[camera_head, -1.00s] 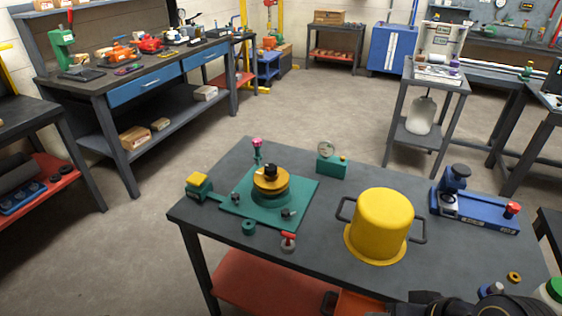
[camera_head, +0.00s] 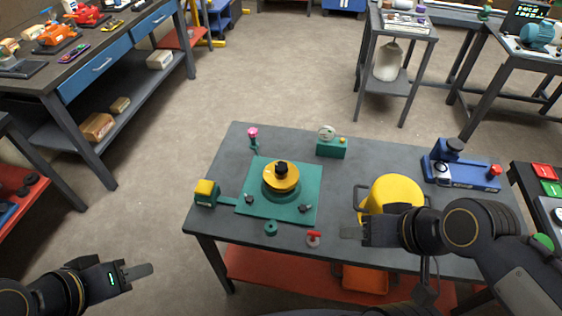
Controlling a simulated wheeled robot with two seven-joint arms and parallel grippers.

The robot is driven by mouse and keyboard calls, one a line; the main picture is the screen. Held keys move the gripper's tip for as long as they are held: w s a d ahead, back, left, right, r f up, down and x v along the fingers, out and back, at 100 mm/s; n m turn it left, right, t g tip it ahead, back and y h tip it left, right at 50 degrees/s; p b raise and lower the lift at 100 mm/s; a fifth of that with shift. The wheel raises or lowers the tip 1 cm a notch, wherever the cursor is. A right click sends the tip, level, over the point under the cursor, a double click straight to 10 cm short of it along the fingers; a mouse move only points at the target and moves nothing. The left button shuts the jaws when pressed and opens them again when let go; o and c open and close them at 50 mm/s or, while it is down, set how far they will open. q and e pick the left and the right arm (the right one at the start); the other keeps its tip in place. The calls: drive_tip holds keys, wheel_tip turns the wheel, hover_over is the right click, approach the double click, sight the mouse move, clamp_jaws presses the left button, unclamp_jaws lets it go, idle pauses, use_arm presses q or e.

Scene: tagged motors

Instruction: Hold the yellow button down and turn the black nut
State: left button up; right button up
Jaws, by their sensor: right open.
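The yellow button (camera_head: 204,187) sits on a small green box at the left end of the table. The black nut (camera_head: 282,168) stands on top of a round yellow disc (camera_head: 280,179), which rests on a green base plate (camera_head: 258,209). My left gripper (camera_head: 148,269) is at the lower left, over the floor and apart from the table; its fingers overlap in view, so its opening is unclear. My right gripper (camera_head: 346,231) is open above the front of the table, in front of the yellow pot and right of the red-handled valve. Neither gripper touches the button or nut.
The yellow pot (camera_head: 391,190) is partly hidden behind my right arm. A green gauge box (camera_head: 332,148) stands at the back. A pink-topped post (camera_head: 253,135), a green ring (camera_head: 271,228) and a red-handled valve (camera_head: 313,238) surround the plate. A blue device (camera_head: 462,174) is at right.

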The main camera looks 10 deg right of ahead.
drive_tip(key=o, duration=0.5)
drive_tip(key=shift+m+g+h, duration=0.4)
drive_tip(key=shift+g+h, duration=0.1)
drive_tip(key=w, duration=0.3)
drive_tip(key=w+d+b, duration=0.1)
drive_tip(key=w, duration=0.3)
drive_tip(key=w+r, duration=0.1)
drive_tip(key=w, duration=0.3)
drive_tip(key=shift+w+d, duration=0.1)
drive_tip(key=shift+d, duration=0.25)
drive_tip(key=m+g+h+b, duration=0.1)
drive_tip(key=m+h+b, duration=0.1)
drive_tip(key=h+b, duration=0.1)
hover_over(281, 167)
drive_tip(key=f, duration=1.4)
drive_tip(key=shift+s+d+f, duration=0.1)
drive_tip(key=shift+s+d, duration=0.1)
drive_tip(key=shift+w+a+f, duration=0.15)
drive_tip(key=shift+w+f, duration=0.05)
drive_tip(key=shift+f, duration=0.35)
wheel_tip(281, 167, down, 8)
drive_tip(key=b, duration=0.5)
drive_tip(key=shift+f, duration=0.2)
